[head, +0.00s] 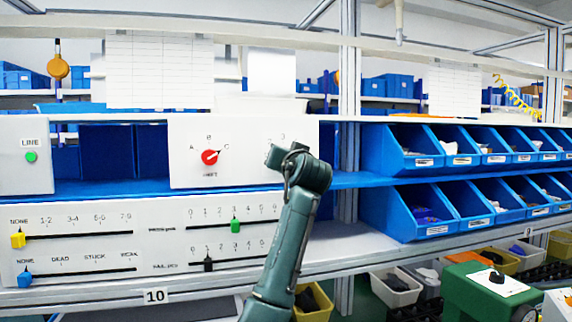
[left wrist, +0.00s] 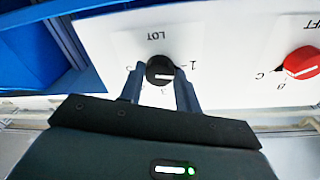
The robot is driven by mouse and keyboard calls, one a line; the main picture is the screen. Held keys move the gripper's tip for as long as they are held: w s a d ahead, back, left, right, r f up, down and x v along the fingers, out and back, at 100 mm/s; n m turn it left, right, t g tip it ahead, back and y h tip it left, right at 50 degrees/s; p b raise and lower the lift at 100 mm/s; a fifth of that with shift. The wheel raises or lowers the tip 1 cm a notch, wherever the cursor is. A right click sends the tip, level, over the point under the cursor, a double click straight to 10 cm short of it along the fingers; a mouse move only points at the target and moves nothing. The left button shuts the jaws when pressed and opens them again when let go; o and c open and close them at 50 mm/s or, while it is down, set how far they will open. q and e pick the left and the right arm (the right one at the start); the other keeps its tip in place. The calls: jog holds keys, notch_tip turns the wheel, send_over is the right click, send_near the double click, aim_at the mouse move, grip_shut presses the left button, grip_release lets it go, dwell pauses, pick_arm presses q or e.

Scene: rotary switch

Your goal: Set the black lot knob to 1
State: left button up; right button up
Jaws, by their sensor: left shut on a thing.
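The black lot knob (left wrist: 154,71) shows in the left wrist view on a white panel, below the upside-down word LOT. My left gripper (left wrist: 160,76) is shut on it, with one finger on each side. The knob's white line runs nearly level, its right end towards a mark that looks like 1 (left wrist: 193,66). The other marks around it are partly hidden or too blurred to read surely. In the head view my left gripper (head: 287,156) is at the right part of the white panel (head: 248,160) and hides the knob. My right gripper is not in view.
A red knob (head: 209,157) marked A, B, C is to the left on the same panel, and also shows in the wrist view (left wrist: 302,62). Slider panels (head: 120,212) are below left. Blue bins (head: 420,165) stand on shelves to the right.

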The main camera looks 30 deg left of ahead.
pick_arm(q)
jog(key=shift+d+f+n, duration=0.1)
jog(key=shift+n, duration=0.5)
jog(key=shift+n+b, duration=0.3)
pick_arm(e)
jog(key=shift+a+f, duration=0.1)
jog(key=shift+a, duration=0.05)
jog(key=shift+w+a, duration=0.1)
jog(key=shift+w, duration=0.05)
pick_arm(q)
jog(key=o, duration=1)
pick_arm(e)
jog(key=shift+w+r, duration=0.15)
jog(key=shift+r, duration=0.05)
